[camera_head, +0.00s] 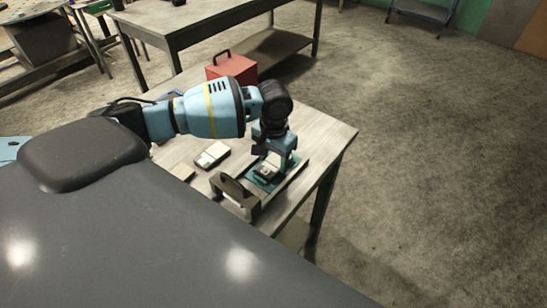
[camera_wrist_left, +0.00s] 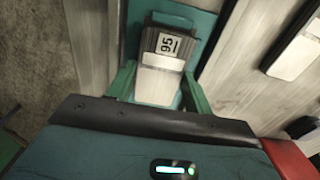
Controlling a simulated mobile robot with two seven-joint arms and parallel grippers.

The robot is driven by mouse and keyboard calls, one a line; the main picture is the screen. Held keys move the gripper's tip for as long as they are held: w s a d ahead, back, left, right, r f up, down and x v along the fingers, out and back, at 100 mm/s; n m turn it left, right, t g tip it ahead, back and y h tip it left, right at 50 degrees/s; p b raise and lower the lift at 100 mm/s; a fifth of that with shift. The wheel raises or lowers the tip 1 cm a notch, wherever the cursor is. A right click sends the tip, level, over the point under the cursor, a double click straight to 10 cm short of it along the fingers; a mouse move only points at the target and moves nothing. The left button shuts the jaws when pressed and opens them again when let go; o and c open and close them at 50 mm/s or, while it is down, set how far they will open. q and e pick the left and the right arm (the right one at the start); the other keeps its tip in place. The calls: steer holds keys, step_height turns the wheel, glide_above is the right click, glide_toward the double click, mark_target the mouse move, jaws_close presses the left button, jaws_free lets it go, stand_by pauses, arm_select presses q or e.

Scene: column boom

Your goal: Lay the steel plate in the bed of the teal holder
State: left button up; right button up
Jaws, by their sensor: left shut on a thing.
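The steel plate (camera_wrist_left: 160,78), pale metal with a dark end and a label reading 95, is between the green fingers of my left gripper (camera_wrist_left: 158,92) in the left wrist view. The gripper is shut on it. The teal holder (camera_wrist_left: 197,22) shows under and around the plate. In the head view my left gripper (camera_head: 269,163) points down over the teal holder (camera_head: 259,184) near the table's right side, with the plate (camera_head: 267,171) low between its fingers. I cannot tell whether the plate touches the bed. My right gripper is not in view.
A dark-edged pale block (camera_head: 212,155) lies on the table (camera_head: 322,128) left of the holder. A dark upright bracket (camera_head: 236,193) stands close in front. A red box (camera_head: 232,68) stands at the back. The table's right corner is clear.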

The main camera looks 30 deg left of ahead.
arm_select(q)
steer(key=shift+r, duration=0.1)
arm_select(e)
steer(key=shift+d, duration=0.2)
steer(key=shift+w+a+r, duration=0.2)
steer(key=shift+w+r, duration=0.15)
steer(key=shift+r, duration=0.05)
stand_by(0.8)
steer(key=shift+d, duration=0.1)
